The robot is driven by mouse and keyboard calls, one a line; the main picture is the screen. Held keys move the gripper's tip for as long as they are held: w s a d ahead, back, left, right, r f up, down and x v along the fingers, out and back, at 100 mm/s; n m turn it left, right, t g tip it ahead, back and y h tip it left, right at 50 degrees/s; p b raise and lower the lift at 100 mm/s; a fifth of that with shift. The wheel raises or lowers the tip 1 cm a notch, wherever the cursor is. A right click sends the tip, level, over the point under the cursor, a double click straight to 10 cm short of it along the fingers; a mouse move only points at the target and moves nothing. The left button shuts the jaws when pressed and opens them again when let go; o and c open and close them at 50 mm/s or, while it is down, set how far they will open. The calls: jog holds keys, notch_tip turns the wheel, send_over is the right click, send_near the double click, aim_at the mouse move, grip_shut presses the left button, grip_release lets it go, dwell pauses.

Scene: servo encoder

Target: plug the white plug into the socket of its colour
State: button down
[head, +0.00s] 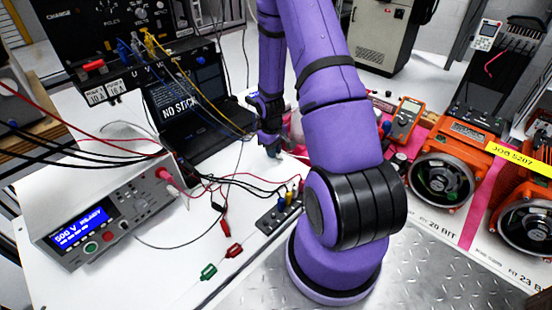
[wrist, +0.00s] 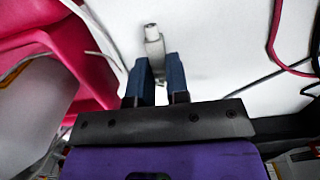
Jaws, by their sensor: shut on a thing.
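The white plug (wrist: 153,40) sticks out past the blue fingertips of my gripper (wrist: 160,72) in the wrist view. My gripper is shut on it, over a white surface. In the head view my gripper (head: 273,150) is behind my purple arm, near the laptop's right side, and the plug is too small to make out. A dark socket block (head: 268,222) stands on the white table in front of my gripper, partly behind my arm. Coloured plugs or leads, yellow and blue among them, stand at the block. I cannot make out a white socket.
A black laptop (head: 205,140) stands behind left, and a grey power unit (head: 110,215) at left. Red and black leads (head: 225,190) cross the table. Orange motors (head: 445,165) and a multimeter (head: 404,120) stand at right.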

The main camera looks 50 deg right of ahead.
jog(key=shift+r, duration=2)
